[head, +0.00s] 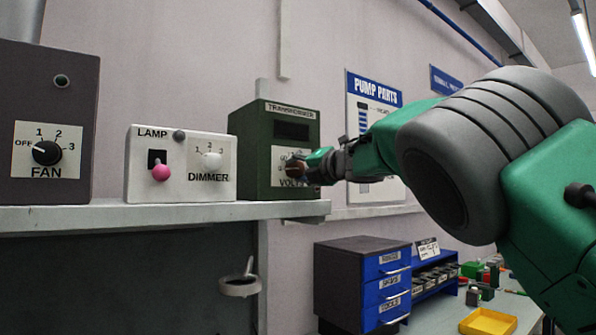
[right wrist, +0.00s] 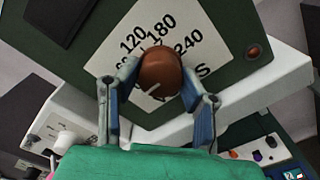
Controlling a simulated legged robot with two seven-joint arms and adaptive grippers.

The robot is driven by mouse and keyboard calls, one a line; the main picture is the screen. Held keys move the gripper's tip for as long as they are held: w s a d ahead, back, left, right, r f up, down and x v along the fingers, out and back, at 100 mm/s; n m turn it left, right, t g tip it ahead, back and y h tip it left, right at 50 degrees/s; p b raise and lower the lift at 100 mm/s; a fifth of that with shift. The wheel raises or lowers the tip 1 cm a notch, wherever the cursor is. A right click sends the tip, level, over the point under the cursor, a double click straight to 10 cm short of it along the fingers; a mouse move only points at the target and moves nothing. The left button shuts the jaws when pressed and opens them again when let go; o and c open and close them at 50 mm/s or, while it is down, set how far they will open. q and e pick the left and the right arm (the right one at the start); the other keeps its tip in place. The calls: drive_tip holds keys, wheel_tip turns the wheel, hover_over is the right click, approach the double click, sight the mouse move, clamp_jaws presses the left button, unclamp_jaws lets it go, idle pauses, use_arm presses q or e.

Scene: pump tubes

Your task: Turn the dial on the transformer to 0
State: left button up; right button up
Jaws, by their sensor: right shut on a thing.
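The dark green transformer box (head: 268,150) stands at the right end of the shelf, with a white volts plate on its front. In the right wrist view, its round brown dial (right wrist: 160,70) sits on that plate, which reads 120, 180 and 240; other marks are partly hidden. My right gripper (right wrist: 158,92) is shut on the dial, one finger on each side. In the head view, the right gripper (head: 312,167) covers most of the plate. My left gripper is out of view.
A white lamp and dimmer box (head: 180,185) and a dark fan box (head: 45,110) stand left on the same shelf (head: 150,215). Below right are a blue drawer unit (head: 388,290) and a yellow tray (head: 488,321) on a bench.

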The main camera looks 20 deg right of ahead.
drive_tip(key=o, duration=0.9)
drive_tip(key=shift+r, duration=0.1)
drive_tip(key=shift+o, duration=1.1)
drive_tip(key=shift+w, duration=0.2)
drive_tip(key=shift+w+f, duration=0.2)
drive_tip(key=shift+s+d+r, duration=0.1)
drive_tip(key=shift+s+r, duration=0.05)
drive_tip(key=shift+s, duration=0.15)
drive_tip(key=shift+s+d, duration=0.15)
drive_tip(key=shift+s, duration=0.2)
drive_tip(key=v, duration=1)
drive_tip(key=shift+s+f, duration=0.2)
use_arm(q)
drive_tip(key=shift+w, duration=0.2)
use_arm(e)
drive_tip(key=shift+d, duration=0.15)
